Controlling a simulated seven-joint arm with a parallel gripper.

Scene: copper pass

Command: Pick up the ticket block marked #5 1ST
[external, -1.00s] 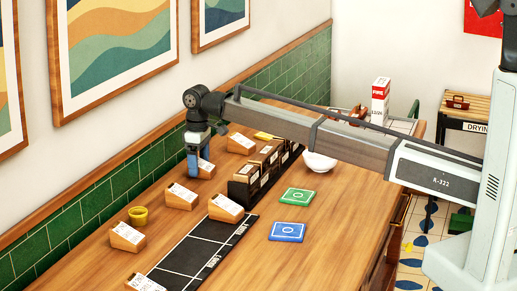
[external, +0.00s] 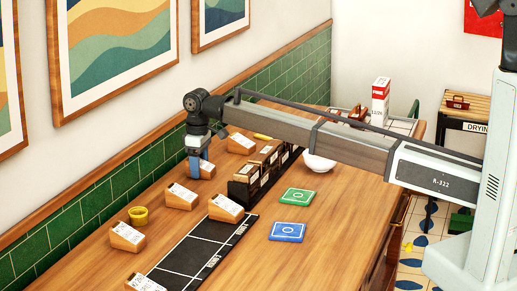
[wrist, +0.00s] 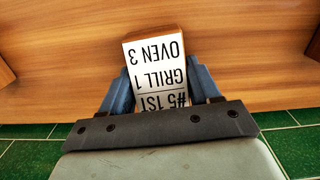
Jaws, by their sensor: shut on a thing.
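The ticket block marked #5 1ST (wrist: 155,72) is wooden with a white label, upside down in the wrist view, also reading GRILL 1 and OVEN 3. My gripper (wrist: 160,88) has its blue fingers on both sides of the block and is shut on it. In the external view the gripper (external: 197,173) points down near the green tiled wall, and the block (external: 209,171) shows partly behind the fingers. I cannot tell whether the block touches the counter. Its lower label edge is hidden by the gripper.
Other ticket blocks stand nearby, one in front (external: 180,197) and one behind (external: 240,144). A dark rack (external: 243,190) stands to the right. A yellow cup (external: 138,216), a black gridded mat (external: 205,240), and green (external: 299,196) and blue (external: 287,231) squares lie farther forward or right.

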